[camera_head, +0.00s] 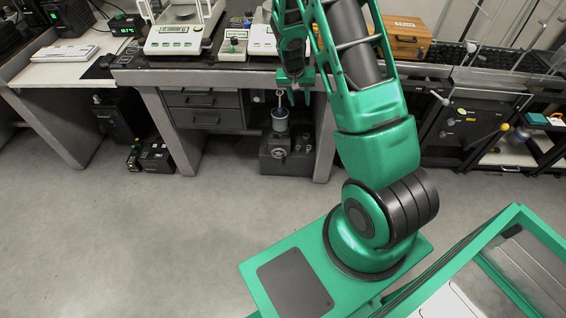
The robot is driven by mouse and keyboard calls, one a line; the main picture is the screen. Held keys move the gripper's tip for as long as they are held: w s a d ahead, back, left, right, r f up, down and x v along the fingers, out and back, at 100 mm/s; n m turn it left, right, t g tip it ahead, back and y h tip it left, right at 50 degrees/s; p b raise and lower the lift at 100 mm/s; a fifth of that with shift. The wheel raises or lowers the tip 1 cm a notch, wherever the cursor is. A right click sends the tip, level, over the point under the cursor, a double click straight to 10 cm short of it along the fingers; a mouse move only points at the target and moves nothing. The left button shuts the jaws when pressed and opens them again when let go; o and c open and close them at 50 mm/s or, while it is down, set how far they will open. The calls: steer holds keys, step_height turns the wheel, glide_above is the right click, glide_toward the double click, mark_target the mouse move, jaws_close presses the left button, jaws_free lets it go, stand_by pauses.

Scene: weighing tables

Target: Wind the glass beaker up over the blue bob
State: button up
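A small glass beaker (280,123) stands under the bench edge, below a thin hanging hook. Something blue shows at the beaker; I cannot tell how far the bob sits inside it. Under the beaker is a dark stand (270,164) with a pale round wheel or knob (279,152) on its front. My gripper (298,96) points down at the bench's front edge, above and slightly right of the beaker. Two green fingertips show apart, with nothing visible between them. The gripper is clear of the knob.
Balances (178,38) and a small device (233,46) stand on the bench above. A wooden box (405,38) is at the back right. Drawers (204,108) are left of the stand, and a bench leg (325,140) is close on its right. The floor in front is clear.

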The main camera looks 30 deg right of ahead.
steer(key=w+a+f, duration=0.1)
steer(key=w+f, duration=0.2)
steer(key=f, duration=0.6)
steer(key=w+a+f, duration=0.1)
steer(key=w+f, duration=0.2)
steer(key=f, duration=0.6)
steer(key=t, duration=0.2)
glide_toward(284, 162)
steer(key=shift+n, duration=0.4)
steer(key=x, duration=0.8)
steer(key=shift+w+f, duration=0.15)
steer(key=shift+w, duration=0.05)
steer(key=shift+c, duration=0.4)
jaws_close()
steer(key=shift+d, duration=0.1)
